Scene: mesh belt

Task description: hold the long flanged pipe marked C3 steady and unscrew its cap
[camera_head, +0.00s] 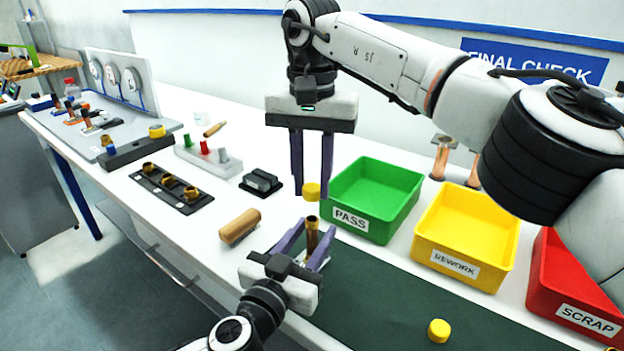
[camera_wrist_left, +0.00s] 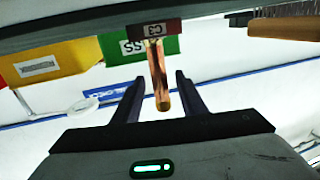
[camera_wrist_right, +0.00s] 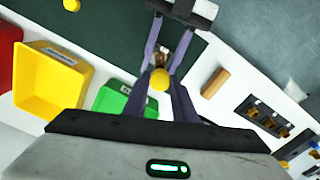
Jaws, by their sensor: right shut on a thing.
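The copper pipe (camera_head: 312,238) stands upright at the near edge of the table, its top end bare. In the left wrist view the pipe (camera_wrist_left: 157,70) shows upside down, with a dark red part marked C3 (camera_wrist_left: 153,30) at its base. My left gripper (camera_head: 306,243) is open, its fingers on either side of the pipe with gaps visible in the left wrist view (camera_wrist_left: 158,98). My right gripper (camera_head: 312,193) points down above the pipe and is shut on the yellow cap (camera_head: 312,190). The cap is apart from the pipe, a little above its top; it also shows in the right wrist view (camera_wrist_right: 160,79).
Green PASS (camera_head: 372,195), yellow REWORK (camera_head: 465,235) and red SCRAP (camera_head: 575,290) bins stand to the right. Another yellow cap (camera_head: 438,330) lies on the dark green mat (camera_head: 385,305).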

